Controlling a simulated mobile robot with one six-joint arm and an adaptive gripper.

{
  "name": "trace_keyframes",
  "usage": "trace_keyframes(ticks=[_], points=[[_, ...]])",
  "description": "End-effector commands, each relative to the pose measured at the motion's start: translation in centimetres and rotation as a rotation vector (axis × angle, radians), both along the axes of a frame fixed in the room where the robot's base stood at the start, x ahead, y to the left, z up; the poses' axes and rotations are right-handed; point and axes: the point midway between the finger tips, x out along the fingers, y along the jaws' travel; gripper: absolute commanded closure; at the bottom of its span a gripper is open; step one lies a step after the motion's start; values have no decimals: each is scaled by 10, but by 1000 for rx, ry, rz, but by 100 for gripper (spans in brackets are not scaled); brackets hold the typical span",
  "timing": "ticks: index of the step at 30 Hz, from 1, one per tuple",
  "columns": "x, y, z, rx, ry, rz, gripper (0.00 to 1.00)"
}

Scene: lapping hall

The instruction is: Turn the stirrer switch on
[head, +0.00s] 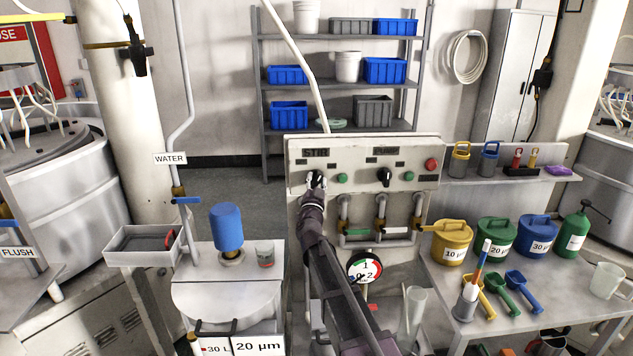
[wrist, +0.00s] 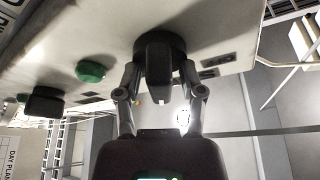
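The stirrer switch (wrist: 158,62) is a black rotary knob below the STIR label (head: 316,152), at the left of the grey control panel (head: 405,155). In the wrist view its bar stands about upright in the picture, with a pale mark on its lower end. My gripper (head: 316,181) is at the knob in the head view and covers part of it. In the wrist view my gripper (wrist: 161,80) has one finger on each side of the knob, and both fingertips appear to press against it.
A green button (wrist: 91,71) sits beside the switch. The PUMP knob (head: 384,177) and a red button (head: 431,165) are farther right. Pipes with valves (head: 380,212) and a gauge (head: 364,267) are below.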

Motion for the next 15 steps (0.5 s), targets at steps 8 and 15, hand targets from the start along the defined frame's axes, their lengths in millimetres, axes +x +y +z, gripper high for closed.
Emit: trace_keyframes(ticks=[8,15], points=[[0,0,0,0,0,0,100],[0,0,1,21,2,0,100]])
